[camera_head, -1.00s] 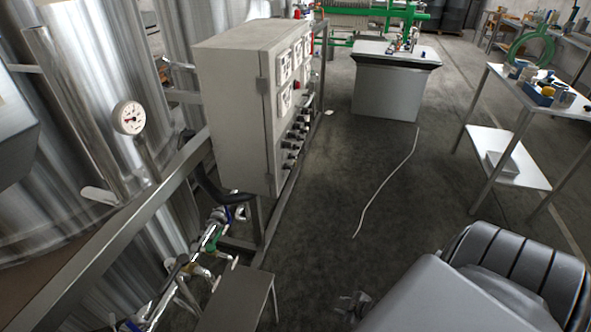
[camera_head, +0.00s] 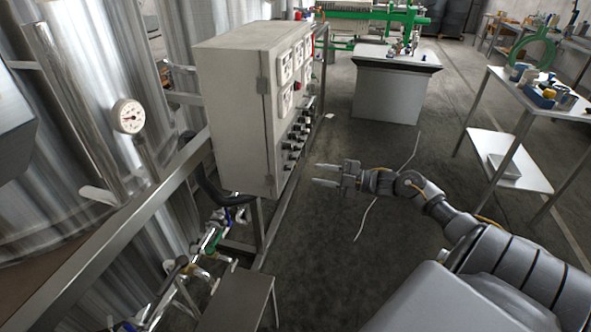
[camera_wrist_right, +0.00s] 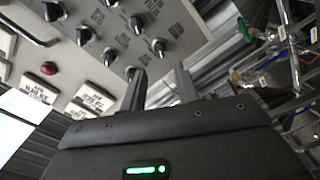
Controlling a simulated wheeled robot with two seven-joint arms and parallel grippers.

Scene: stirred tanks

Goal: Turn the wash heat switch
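The grey control cabinet (camera_head: 232,115) stands left of centre in the head view. Its right-hand face carries meters and rows of black rotary switches (camera_head: 296,140). The right wrist view shows several black switches (camera_wrist_right: 110,30) with small labels, and a red button (camera_wrist_right: 48,68). I cannot tell which switch is the wash heat one. My right gripper (camera_head: 317,174) is in front of this face, apart from it, with its fingers pointing left to the lower switches. Its two fingers (camera_wrist_right: 160,82) are spread with nothing between them. My left gripper is not in view.
A metal frame rail (camera_head: 120,225) and steel tanks (camera_head: 85,110) are on the left. Pipes and valves (camera_head: 205,245) lie below the cabinet. A grey bench (camera_head: 388,90) and a white table (camera_head: 505,160) stand farther back. The floor right of the cabinet is open.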

